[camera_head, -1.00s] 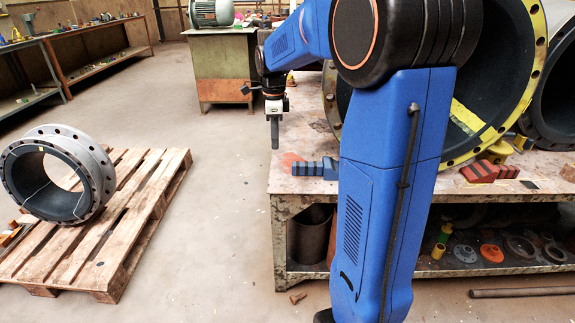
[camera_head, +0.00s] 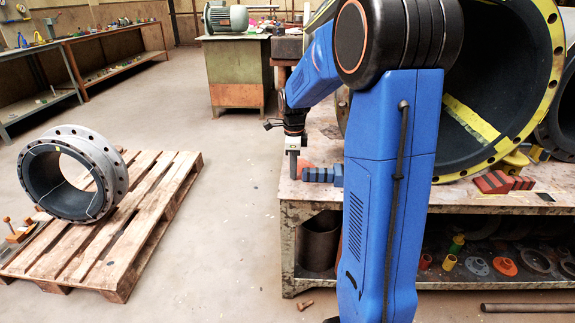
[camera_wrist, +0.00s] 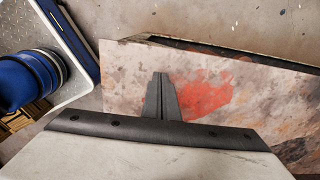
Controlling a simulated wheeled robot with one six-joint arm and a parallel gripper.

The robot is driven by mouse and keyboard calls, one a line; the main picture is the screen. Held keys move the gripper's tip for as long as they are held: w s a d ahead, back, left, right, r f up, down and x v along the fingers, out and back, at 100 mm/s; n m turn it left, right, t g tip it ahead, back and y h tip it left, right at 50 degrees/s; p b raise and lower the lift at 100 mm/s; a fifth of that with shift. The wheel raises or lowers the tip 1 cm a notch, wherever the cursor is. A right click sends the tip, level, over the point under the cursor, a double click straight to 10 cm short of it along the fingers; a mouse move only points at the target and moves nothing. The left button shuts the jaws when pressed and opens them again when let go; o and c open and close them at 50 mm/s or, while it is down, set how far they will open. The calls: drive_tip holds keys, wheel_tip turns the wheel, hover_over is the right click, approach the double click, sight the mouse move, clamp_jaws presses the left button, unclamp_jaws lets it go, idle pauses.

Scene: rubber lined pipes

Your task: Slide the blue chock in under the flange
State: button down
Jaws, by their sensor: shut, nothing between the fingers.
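The blue chock (camera_head: 322,175), stepped and dark-ridged, lies on the bench top near its front left, partly hidden by my arm on the right. My gripper (camera_head: 293,176) points down just left of the chock's left end, low over the bench; I cannot tell if it touches either. Its fingers are together and empty in the wrist view (camera_wrist: 161,95), over the stained bench top and a red patch. The chock does not show clearly there. The flange (camera_head: 556,60), a yellow-faced ring with bolt holes on a black-lined pipe, stands on the bench behind and right of my arm.
A red chock (camera_head: 500,182) lies on the bench front to the right. A yellow wedge (camera_head: 513,162) sits by the flange's foot. The bench (camera_head: 470,200) has a shelf of loose parts below. A pallet (camera_head: 150,215) with a flanged pipe piece stands left; the floor between is clear.

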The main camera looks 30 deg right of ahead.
sight(309, 170)
drive_tip(key=shift+s+d+f, duration=0.1)
drive_tip(key=shift+s+d, duration=0.4)
drive_tip(key=shift+d, duration=0.25)
drive_tip(key=shift+d, duration=0.1)
drive_tip(key=shift+s+d, duration=0.55)
drive_tip(key=shift+d, duration=0.15)
drive_tip(key=shift+s+d, duration=0.5)
drive_tip(key=shift+d, duration=0.2)
